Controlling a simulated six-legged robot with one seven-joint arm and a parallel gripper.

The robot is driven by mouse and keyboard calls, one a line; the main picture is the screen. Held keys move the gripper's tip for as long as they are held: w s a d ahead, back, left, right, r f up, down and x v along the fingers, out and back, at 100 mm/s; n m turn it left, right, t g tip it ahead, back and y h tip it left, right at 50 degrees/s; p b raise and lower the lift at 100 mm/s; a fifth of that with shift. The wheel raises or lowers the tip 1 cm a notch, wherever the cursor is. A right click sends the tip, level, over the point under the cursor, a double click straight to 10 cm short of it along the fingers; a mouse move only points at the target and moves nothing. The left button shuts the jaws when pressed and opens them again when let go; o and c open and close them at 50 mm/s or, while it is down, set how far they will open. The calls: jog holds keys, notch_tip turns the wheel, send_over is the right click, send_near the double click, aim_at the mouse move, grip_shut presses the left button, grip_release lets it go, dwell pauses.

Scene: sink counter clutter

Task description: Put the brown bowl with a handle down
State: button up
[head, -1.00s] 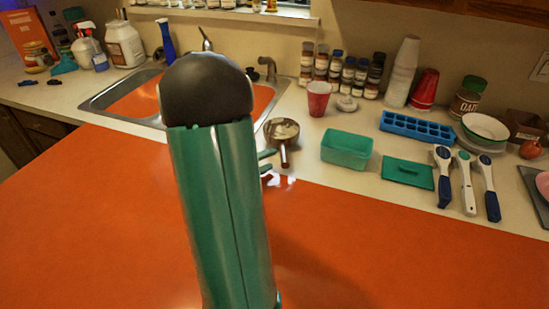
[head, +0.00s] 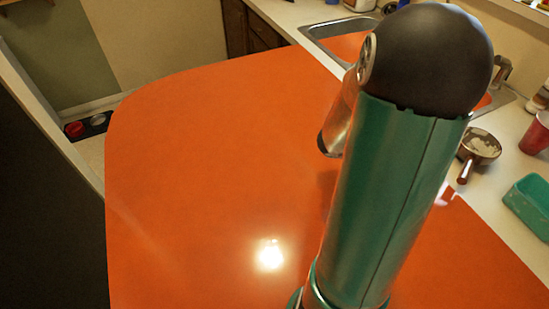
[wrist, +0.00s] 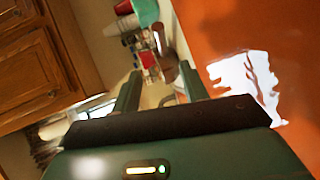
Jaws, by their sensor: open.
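The brown bowl with a handle (head: 481,146) rests on the pale counter at the right of the head view, beside the sink. It looks upright, with a pale inside, and its handle points toward the orange surface. My gripper (wrist: 162,84) is open in the wrist view, its two green fingers apart with nothing clearly held between them. In the head view my arm hides the gripper. The bowl stands apart from the visible arm. I cannot clearly make out the bowl in the wrist view.
The wide orange surface (head: 200,180) is bare. The sink (head: 335,29) is partly behind my arm. A red cup (head: 536,134) and a teal container (head: 530,204) stand right of the bowl. Wooden cabinets (wrist: 40,60) show in the wrist view.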

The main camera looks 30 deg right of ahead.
jog(key=w+a+r+n+t+y, duration=0.2)
jog(key=w+a+r+t+y, duration=0.1)
jog(key=a, duration=0.9)
jog(key=w+a+r+n+t+y, duration=0.3)
jog(key=w+a+r+t+y, duration=0.1)
jog(key=a, duration=0.9)
jog(key=w+a+r+n+t+y, duration=0.3)
jog(key=a+t, duration=0.4)
jog(key=a, duration=0.6)
jog(key=shift+w+r+t+y, duration=0.3)
jog(key=shift+r+y, duration=0.3)
jog(key=shift+y, duration=0.6)
jog(key=shift+c, duration=1.1)
jog(key=shift+s, duration=0.1)
jog(key=shift+w+d, duration=0.1)
jog(key=shift+w, duration=0.1)
